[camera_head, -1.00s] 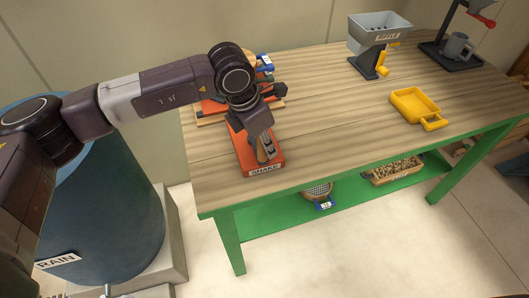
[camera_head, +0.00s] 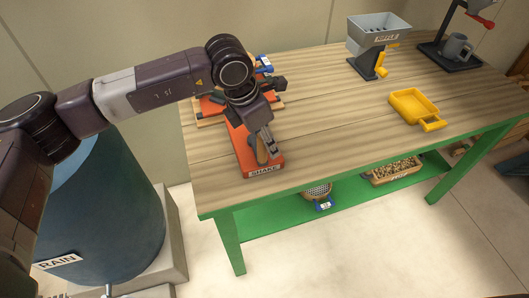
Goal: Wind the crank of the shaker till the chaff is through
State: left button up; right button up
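The shaker (camera_head: 241,146) is an orange unit with a "SHAKE" label on its front face, at the left end of the table. My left gripper (camera_head: 267,149) points down over its front part. My wrist and forearm cover much of the shaker's rear, so the rest of the crank and any chaff are hidden. My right gripper is not in view.
The wooden table (camera_head: 330,130) has a clear middle. A yellow scoop-like tray (camera_head: 408,101), a grey hopper with a yellow crank (camera_head: 376,32) and a grey mug (camera_head: 457,46) stand to the right. A blue rain barrel (camera_head: 120,220) stands left, below my arm.

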pick_arm(q)
jog(key=shift+p+v, duration=0.6)
jog(key=shift+v, duration=1.8)
